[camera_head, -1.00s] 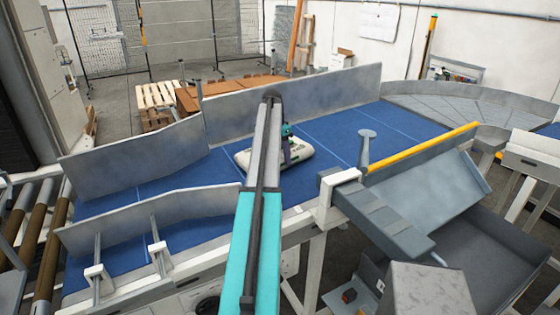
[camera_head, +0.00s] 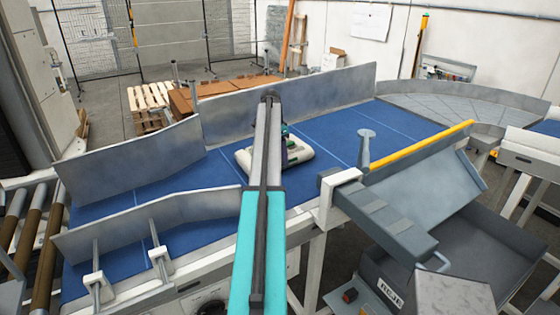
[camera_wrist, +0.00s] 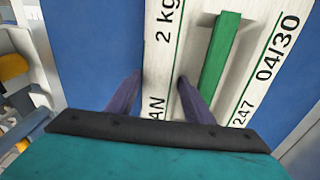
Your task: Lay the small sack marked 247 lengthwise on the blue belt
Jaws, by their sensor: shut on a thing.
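The small sack (camera_head: 301,155) is pale with green trim and lies flat over the blue belt (camera_head: 335,136), partly hidden by my arm. In the wrist view the sack (camera_wrist: 255,75) shows the print "2 kg", "04/30" and "247" and a green bar. My gripper (camera_wrist: 160,76) has its two purple fingers shut on the sack, one by its left edge and one on its printed face. In the head view my gripper (camera_head: 285,148) is mostly behind the arm. Blue belt shows on both sides of the sack. I cannot tell whether its underside touches the belt.
Grey guard walls (camera_head: 290,100) line the belt's far side, and a lower guard (camera_head: 150,222) stands at the near left. A yellow bar (camera_head: 420,145) and a grey chute (camera_head: 425,190) are at the near right. The belt is bare left and right of the sack.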

